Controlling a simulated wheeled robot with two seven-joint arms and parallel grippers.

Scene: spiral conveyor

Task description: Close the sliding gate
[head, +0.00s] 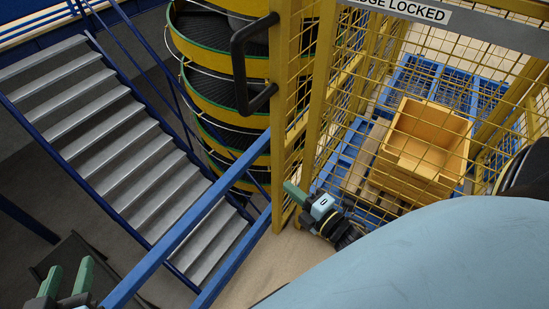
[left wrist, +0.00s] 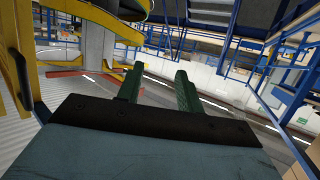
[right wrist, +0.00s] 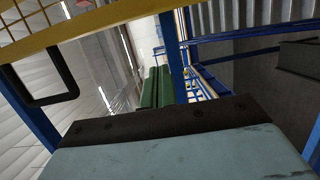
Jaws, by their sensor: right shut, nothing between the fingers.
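The sliding gate (head: 285,110) is a yellow frame with wire mesh, standing upright in the middle of the head view. A black D-shaped handle (head: 239,68) sticks out from its left side. The handle also shows in the right wrist view (right wrist: 68,72), left of the fingers. My right gripper (head: 292,189) is shut and empty, low beside the gate's foot and apart from the handle. Its green fingers are together in the right wrist view (right wrist: 157,75). My left gripper (head: 68,272) is open and empty at the lower left, far from the gate.
Blue rails (head: 190,230) run diagonally in front of grey stairs (head: 120,130). A spiral conveyor (head: 215,70) with yellow sides stands behind the gate. Inside the mesh cage, a yellow crate (head: 432,120) sits above a blue pallet (head: 425,78).

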